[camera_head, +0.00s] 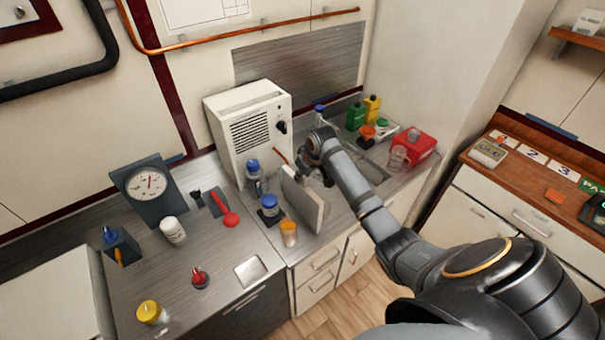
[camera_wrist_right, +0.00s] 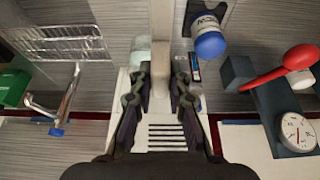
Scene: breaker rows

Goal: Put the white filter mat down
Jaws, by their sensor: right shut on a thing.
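The white filter mat (camera_head: 302,199) is a flat pale panel, standing on edge and slightly tilted, in front of the white vented box (camera_head: 247,125) in the head view. My right gripper (camera_head: 326,180) is shut on its right side; the fingertips are partly hidden behind the arm. In the right wrist view the mat (camera_wrist_right: 161,30) shows edge-on as a pale strip between the fingers (camera_wrist_right: 160,85). Whether its lower edge touches the counter, I cannot tell. My left gripper is not in view.
A blue-lidded jar (camera_head: 269,206) and an orange-topped cup (camera_head: 289,234) stand close left of the mat. A blue-capped bottle (camera_head: 253,175) is behind them. Bottles and a red container (camera_head: 414,147) stand at the right by the sink. The counter's front edge is near.

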